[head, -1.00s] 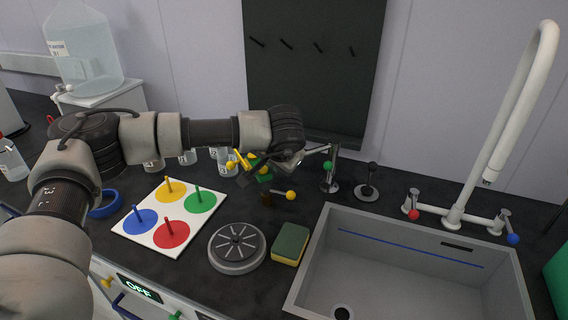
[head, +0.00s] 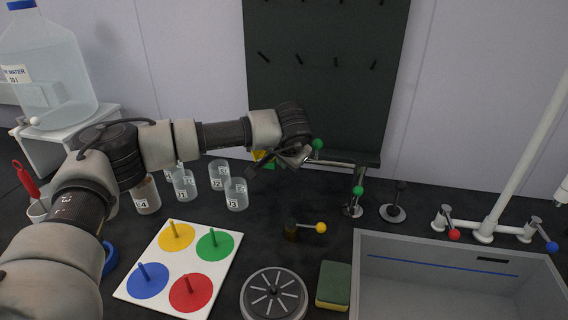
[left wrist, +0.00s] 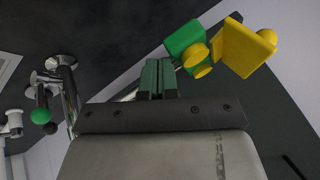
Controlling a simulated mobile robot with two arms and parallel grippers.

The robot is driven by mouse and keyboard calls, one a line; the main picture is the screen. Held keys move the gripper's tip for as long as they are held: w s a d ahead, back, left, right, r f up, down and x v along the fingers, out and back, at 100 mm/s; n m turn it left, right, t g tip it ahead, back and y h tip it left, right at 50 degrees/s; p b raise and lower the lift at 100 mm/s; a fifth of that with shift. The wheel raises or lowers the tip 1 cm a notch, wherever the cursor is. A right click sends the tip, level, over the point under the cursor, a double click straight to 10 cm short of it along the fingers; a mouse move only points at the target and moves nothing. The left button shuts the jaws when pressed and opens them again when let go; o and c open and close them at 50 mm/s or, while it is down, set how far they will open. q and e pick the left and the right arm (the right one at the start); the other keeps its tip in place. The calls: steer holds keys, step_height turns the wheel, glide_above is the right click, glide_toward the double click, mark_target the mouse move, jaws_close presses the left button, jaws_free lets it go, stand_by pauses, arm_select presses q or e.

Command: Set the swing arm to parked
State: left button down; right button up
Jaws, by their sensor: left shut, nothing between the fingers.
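A chrome post (head: 357,188) with a green ball knob stands on the counter behind the sink. A metal arm (head: 340,163), which looks like the swing arm, runs left from its top behind my left gripper, with another green ball (head: 318,144) above it. Green and yellow parts (head: 262,157) show left of my left gripper (head: 301,160); whether they join the arm is hidden. In the left wrist view, the shut, empty fingers (left wrist: 158,78) are close to the green block (left wrist: 187,42) and yellow piece (left wrist: 243,47); I cannot tell if they touch. The post (left wrist: 67,90) shows at left.
A dark pegboard (head: 325,75) is behind; the sink (head: 450,243) is right.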

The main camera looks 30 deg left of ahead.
arm_select(q)
steer(key=shift+w+a+r, duration=0.2)
steer(key=shift+w, duration=0.15)
arm_select(e)
steer(key=shift+s, duration=0.15)
arm_select(q)
steer(key=shift+w+r, duration=0.1)
steer(key=shift+r, duration=0.15)
